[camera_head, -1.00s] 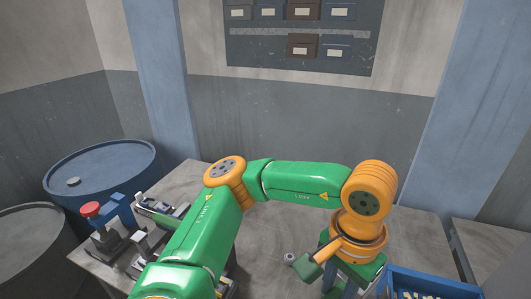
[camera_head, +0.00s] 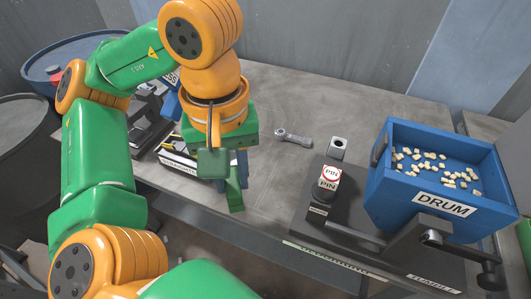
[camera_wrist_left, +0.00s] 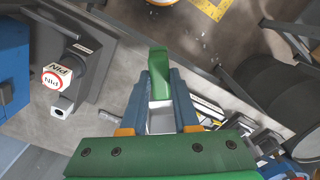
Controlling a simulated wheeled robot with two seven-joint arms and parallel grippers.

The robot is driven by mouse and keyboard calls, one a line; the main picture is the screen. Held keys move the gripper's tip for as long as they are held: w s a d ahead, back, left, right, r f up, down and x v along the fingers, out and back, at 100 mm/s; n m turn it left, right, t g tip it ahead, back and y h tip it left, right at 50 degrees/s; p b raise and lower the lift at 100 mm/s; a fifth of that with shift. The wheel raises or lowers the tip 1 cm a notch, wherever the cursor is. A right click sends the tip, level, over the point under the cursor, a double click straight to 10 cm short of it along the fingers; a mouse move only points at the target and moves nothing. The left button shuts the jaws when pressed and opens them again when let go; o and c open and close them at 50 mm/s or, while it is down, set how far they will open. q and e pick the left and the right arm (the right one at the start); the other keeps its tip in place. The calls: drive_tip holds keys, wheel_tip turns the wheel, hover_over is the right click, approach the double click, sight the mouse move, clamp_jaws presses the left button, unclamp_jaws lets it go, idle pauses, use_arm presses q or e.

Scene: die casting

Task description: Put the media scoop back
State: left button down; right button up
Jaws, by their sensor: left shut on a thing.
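My left gripper (camera_head: 236,168) hangs over the front edge of the grey table, left of the blue drum. It is shut on a green piece (camera_head: 235,198), which points down past the table edge and seems to be the media scoop's handle. In the left wrist view the green piece (camera_wrist_left: 159,72) sticks out between the blue-grey fingers (camera_wrist_left: 160,92). A pale grey part (camera_wrist_left: 161,118) shows between the fingers; I cannot tell whether it belongs to the scoop. My right gripper is not in view.
The blue drum (camera_head: 445,208) holds pale media pieces and has a crank at its front. A pin block (camera_head: 329,177) stands left of it. A grey tool (camera_head: 293,139) lies on the table. A labelled tray (camera_head: 180,167) sits behind my gripper. The table's middle is clear.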

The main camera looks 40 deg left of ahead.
use_arm(q)
drive_tip(key=w+f+n+b, duration=0.1)
drive_tip(key=w+f+b, duration=0.1)
drive_tip(key=w+f, duration=0.4)
drive_tip(key=w+f+n+b, duration=0.1)
drive_tip(key=w+f+b, duration=0.2)
drive_tip(key=w+f, duration=0.3)
drive_tip(key=shift+a+f, duration=0.1)
drive_tip(key=shift+f, duration=0.1)
wheel_tip(320, 180, down, 3)
drive_tip(key=shift+w+f, duration=0.1)
drive_tip(key=shift+w, duration=0.05)
drive_tip(key=shift+f, duration=0.1)
drive_tip(key=c, duration=0.7)
unclamp_jaws()
drive_tip(key=shift+o, duration=0.2)
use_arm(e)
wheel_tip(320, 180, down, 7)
